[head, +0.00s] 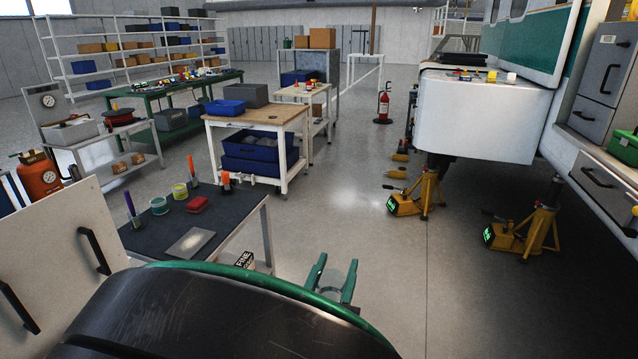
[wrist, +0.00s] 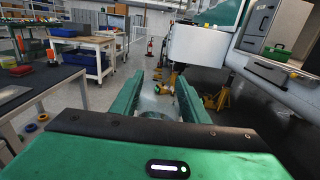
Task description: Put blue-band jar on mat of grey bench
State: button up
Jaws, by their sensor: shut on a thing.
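My gripper (head: 335,280) has green fingers and is out in front of me, right of the dark grey bench (head: 145,238), over the floor. In the wrist view my gripper (wrist: 158,98) is shut on a pale, round-topped thing (wrist: 153,115) low between its fingers. It looks like the jar, but its band is hidden.
A wooden-topped cart (head: 256,116) stands behind. Yellow jacks (head: 415,200) stand right, by the helicopter.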

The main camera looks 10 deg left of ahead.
aim_at(213, 214)
jog(key=z, duration=0.05)
jog(key=i, duration=3.1)
jog(key=u, duration=2.15)
